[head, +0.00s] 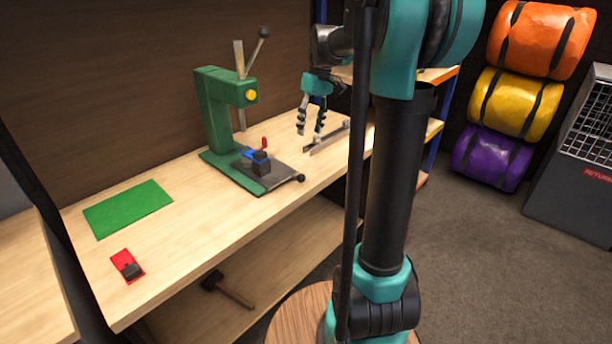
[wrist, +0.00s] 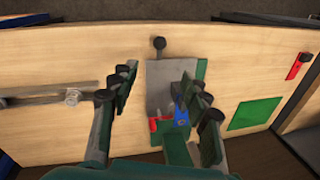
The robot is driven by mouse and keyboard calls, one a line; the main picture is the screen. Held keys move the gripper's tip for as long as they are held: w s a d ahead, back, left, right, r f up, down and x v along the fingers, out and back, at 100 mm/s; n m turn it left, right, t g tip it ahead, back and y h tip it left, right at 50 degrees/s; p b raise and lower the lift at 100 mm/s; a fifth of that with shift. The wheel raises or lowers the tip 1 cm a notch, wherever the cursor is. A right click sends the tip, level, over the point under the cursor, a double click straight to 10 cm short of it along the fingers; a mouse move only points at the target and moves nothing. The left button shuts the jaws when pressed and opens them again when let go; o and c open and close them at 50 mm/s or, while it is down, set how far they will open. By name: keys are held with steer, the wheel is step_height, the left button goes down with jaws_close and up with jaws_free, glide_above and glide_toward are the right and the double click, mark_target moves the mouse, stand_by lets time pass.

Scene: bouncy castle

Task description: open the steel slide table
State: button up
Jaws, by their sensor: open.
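The steel slide table (head: 281,176) is a flat grey plate at the foot of a green press (head: 215,115). A black ball knob (head: 301,178) sits at its front edge. In the wrist view the plate (wrist: 170,72) lies between my fingers as seen from above, with the knob (wrist: 159,43) beyond them. A dark block (head: 261,163) with a blue and red part stands on the plate. My gripper (head: 310,122) is open and empty, pointing down above the bench to the right of the press. The wrist view also shows my gripper (wrist: 159,78); its fingers partly hide the plate.
A metal bar (head: 329,139) lies on the wooden bench (head: 195,220) right of the press. A green mat (head: 128,208) and a red piece (head: 122,262) lie on the left. A hammer (head: 232,291) is on the lower shelf. The bench front is clear.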

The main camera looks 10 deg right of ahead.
steer(key=a+f, duration=0.1)
steer(key=f, duration=0.4)
steer(key=s+a+f, duration=0.1)
steer(key=f, duration=0.5)
steer(key=a+f, duration=0.1)
steer(key=f, duration=0.5)
steer(key=shift+s, duration=0.25)
steer(key=shift+c, duration=0.2)
jaws_close()
